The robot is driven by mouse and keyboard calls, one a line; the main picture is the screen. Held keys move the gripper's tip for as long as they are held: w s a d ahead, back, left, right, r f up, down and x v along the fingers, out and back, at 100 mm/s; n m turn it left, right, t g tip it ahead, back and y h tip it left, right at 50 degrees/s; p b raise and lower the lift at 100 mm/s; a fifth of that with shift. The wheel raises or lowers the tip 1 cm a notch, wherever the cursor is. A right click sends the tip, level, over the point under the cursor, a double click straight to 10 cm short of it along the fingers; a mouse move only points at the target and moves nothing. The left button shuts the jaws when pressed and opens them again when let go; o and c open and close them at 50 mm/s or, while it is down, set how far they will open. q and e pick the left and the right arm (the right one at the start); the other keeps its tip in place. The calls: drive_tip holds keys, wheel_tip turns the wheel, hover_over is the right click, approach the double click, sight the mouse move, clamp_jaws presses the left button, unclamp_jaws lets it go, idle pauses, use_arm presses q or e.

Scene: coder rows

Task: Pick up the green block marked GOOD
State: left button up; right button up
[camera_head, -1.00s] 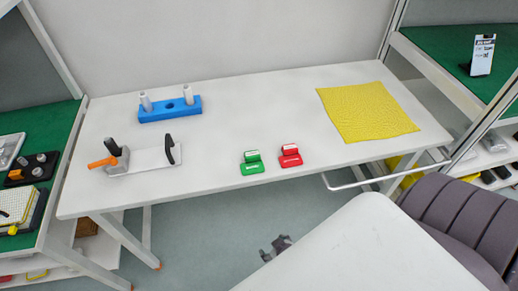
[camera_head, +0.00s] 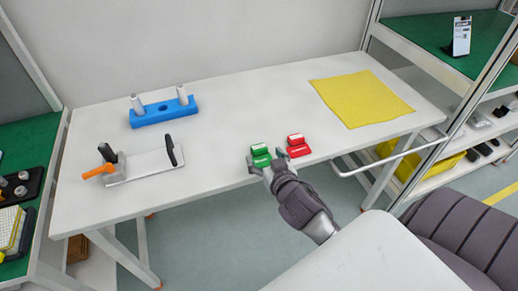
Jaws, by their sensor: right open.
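The green block (camera_head: 260,154) sits near the front edge of the white table, with a pale top. Any marking on it is too small to read. A similar red block (camera_head: 299,146) stands just to its right. My right gripper (camera_head: 266,167) is open at the table's front edge, its fingers at the near side of the green block and partly covering its lower front. I cannot tell whether they touch it. My left gripper is not in view.
A blue holder (camera_head: 163,112) with two grey pegs stands at the back left. A white plate fixture (camera_head: 150,165) with an orange handle lies at the left. A yellow cloth (camera_head: 360,98) lies at the right. The middle of the white table (camera_head: 230,115) is clear.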

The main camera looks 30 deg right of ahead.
sight(260, 149)
drive_tip(key=shift+x, duration=3.15)
drive_tip(key=shift+d+f, duration=0.1)
drive_tip(key=shift+s, duration=0.1)
drive_tip(key=shift+c, duration=0.3)
drive_tip(key=c, duration=1.1)
